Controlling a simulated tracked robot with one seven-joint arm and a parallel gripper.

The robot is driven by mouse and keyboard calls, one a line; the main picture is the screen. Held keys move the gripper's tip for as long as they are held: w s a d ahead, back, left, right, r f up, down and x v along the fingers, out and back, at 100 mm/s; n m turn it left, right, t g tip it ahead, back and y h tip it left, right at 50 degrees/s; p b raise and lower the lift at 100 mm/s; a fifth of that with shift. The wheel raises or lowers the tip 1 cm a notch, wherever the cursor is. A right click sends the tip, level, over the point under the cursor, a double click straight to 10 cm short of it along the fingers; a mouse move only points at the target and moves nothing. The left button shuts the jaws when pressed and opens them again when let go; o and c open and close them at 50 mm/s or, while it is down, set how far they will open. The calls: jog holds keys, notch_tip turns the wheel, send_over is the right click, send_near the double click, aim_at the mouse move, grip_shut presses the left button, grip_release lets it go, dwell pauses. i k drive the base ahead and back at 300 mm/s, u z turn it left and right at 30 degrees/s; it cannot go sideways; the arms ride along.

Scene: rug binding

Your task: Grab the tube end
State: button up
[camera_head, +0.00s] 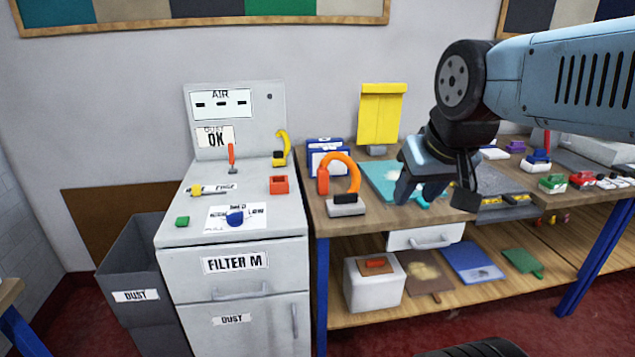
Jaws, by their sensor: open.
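A thick orange tube (345,159) bends in an arch at the left end of the workbench. Its left end is near the bench's left edge; its right end comes down behind a grey block with a black top (345,209). A shorter yellow curved tube (285,145) stands on the white cabinet, with a yellow and black piece at its foot. I cannot tell which tube end is meant. My gripper (434,194) is open, pointing down above the teal mat, to the right of the orange tube and apart from it. Nothing shows between its fingers.
A blue and white box (325,155) and a yellow panel (380,115) stand behind the tube. Small coloured items crowd the bench's right side.

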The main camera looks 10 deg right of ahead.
aim_at(323, 173)
jog(key=u, duration=0.95)
jog(key=i, duration=0.1)
jog(key=z, duration=2.7)
jog(key=k, duration=0.95)
jog(key=u, duration=0.7)
jog(key=i, duration=1)
